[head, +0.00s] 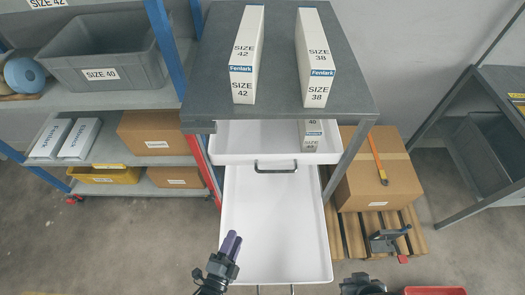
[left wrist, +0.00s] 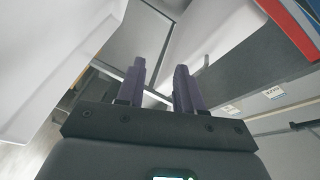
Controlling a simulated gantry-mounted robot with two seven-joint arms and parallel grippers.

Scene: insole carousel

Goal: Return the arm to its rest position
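My left gripper (head: 234,243) has two purple fingers and is over the near left part of an open white drawer (head: 285,240) in the head view. In the left wrist view the two fingers (left wrist: 160,85) stand apart with nothing between them. At the bottom edge of the head view a dark part of my right arm shows, cut off by the frame. Its fingers cannot be made out.
An upper white drawer (head: 230,143) with a metal handle holds a small box (head: 312,135). Two tall boxes, size 42 (head: 243,60) and size 38 (head: 316,60), stand on the grey cabinet top (head: 278,60). Shelving with a grey bin (head: 110,50) is left; a carton (head: 375,170) on a pallet is right.

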